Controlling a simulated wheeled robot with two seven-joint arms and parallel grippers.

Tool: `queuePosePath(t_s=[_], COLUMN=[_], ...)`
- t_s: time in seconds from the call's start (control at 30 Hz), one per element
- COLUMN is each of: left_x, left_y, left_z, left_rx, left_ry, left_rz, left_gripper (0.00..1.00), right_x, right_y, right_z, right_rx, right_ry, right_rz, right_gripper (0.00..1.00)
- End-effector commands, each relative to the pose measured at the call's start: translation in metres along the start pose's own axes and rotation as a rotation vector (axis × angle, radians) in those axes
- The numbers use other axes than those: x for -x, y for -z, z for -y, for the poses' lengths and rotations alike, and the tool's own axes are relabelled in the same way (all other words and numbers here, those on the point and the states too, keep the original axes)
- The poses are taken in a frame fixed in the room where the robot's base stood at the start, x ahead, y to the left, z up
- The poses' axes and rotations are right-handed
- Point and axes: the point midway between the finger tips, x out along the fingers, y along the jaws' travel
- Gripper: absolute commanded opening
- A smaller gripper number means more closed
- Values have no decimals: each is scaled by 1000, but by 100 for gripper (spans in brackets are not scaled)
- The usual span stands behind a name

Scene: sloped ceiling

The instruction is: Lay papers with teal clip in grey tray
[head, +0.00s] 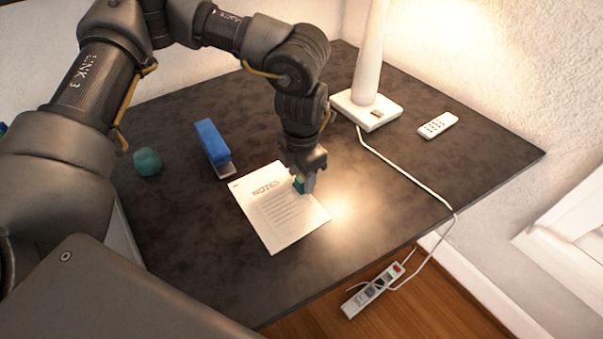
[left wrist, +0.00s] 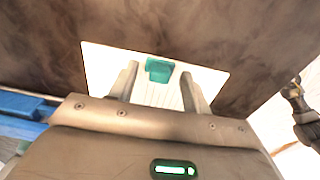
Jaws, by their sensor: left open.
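The papers (head: 275,222) lie flat on the dark desk, a white sheet headed NOTES with a teal clip (head: 299,185) at its right edge. My left gripper (head: 309,184) is open and low over that edge, pointing down at the clip. In the left wrist view the clip (left wrist: 159,70) stands between the two spread fingers (left wrist: 158,85), with the papers (left wrist: 100,70) beneath. I cannot tell if the fingers touch it. A pale grey edge (head: 124,238), perhaps the grey tray, shows at the left, mostly hidden by my arm.
A blue stapler (head: 213,143) stands behind the papers and a teal round object (head: 147,161) lies farther left. A lamp base (head: 366,109) with a cord and a white remote (head: 438,125) are at the back right. A power strip (head: 372,290) lies below the desk's front edge.

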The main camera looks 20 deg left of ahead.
Motion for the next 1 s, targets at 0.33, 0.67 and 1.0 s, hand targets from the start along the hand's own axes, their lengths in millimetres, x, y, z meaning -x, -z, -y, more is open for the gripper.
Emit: queuePosePath(t_s=[0.33, 0.67, 1.0], left_x=[14, 84, 108], left_y=[-1, 0, 0], left_z=[0, 0, 0], left_rx=[0, 0, 1], left_ry=[-1, -1, 0], left_rz=[4, 3, 0], left_gripper=[48, 48, 48], right_x=[-18, -18, -19], right_y=[-23, -25, -26], right_z=[-6, -6, -7], right_rx=[6, 6, 7], right_ry=[-7, -7, -8], right_rz=[13, 14, 16], right_gripper=[0, 0, 0])
